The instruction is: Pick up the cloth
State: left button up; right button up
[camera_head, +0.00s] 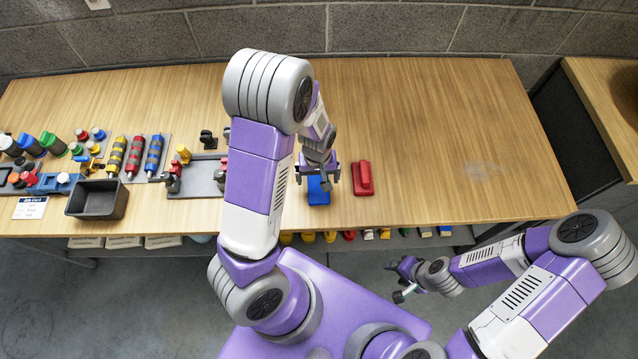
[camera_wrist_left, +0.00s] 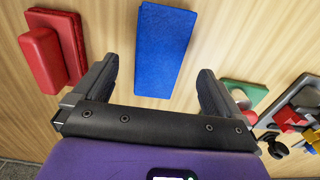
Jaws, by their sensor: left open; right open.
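A flat blue rectangle (camera_head: 318,192), which looks like the cloth, lies on the wooden table near its front edge. It also shows in the left wrist view (camera_wrist_left: 165,48), lying flat, with a lighter lower side edge. My left gripper (camera_head: 318,169) is open above the table by the blue cloth. In the left wrist view its two fingers (camera_wrist_left: 157,72) stand to either side of the cloth's near end, with gaps on both sides and nothing held. My right gripper (camera_head: 402,280) is low at the right, in front of the table and away from the cloth.
A red pad with a raised red block (camera_head: 362,178) lies just right of the cloth. A dark bin (camera_head: 97,200), colored cylinders (camera_head: 135,157) and fixtures (camera_head: 195,176) fill the left side. The table's right half (camera_head: 450,130) is clear.

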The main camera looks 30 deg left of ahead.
aim_at(318, 183)
pick_arm(q)
jog(key=f, duration=0.3)
jog(key=shift+w+f+b, duration=0.2)
jog(key=shift+f+b, duration=0.05)
jog(key=shift+b, duration=0.05)
jog(key=shift+c, duration=0.2)
jog(key=c, duration=1.1)
notch_tip(318, 183, up, 10)
jog(key=p, duration=0.3)
